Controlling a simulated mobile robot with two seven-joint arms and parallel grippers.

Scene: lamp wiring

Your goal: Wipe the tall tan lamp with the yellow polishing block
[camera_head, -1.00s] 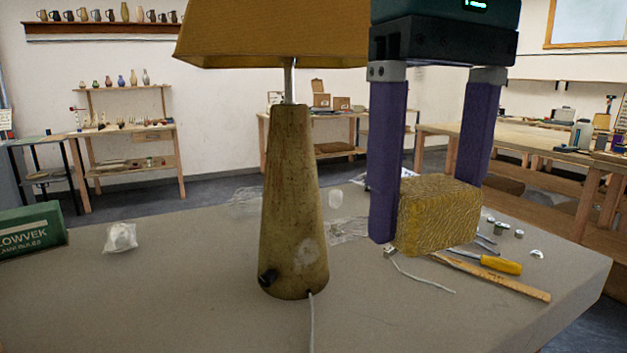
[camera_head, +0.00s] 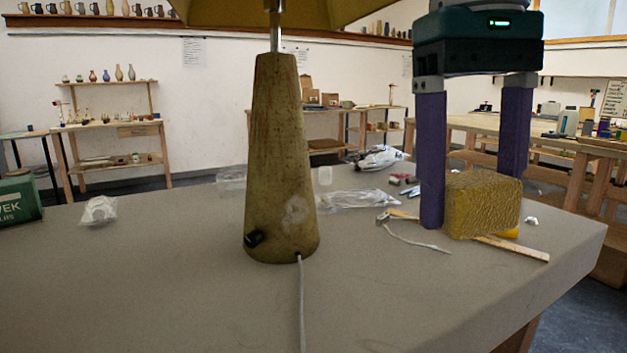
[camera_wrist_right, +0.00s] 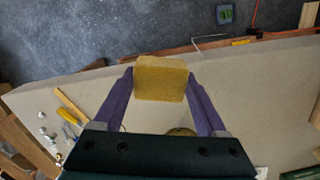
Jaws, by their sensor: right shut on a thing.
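The tall tan lamp (camera_head: 281,165) stands upright on the grey table in the head view. Its tapered base has a dark knob (camera_head: 254,238), a pale smudge (camera_head: 296,212) and a grey cord (camera_head: 301,300) running toward the front. The shade (camera_head: 255,12) is cut off at the top. My right gripper (camera_head: 474,208) is shut on the yellow polishing block (camera_head: 484,205) and holds it to the right of the lamp, apart from it. The block also shows between the purple fingers in the right wrist view (camera_wrist_right: 160,78). My left gripper is not in view.
A wooden ruler (camera_head: 515,248) and a white cord (camera_head: 418,242) lie near the block. Clear plastic wrap (camera_head: 355,199) lies behind. A crumpled clear bag (camera_head: 99,210) and a green box (camera_head: 18,200) are at the left.

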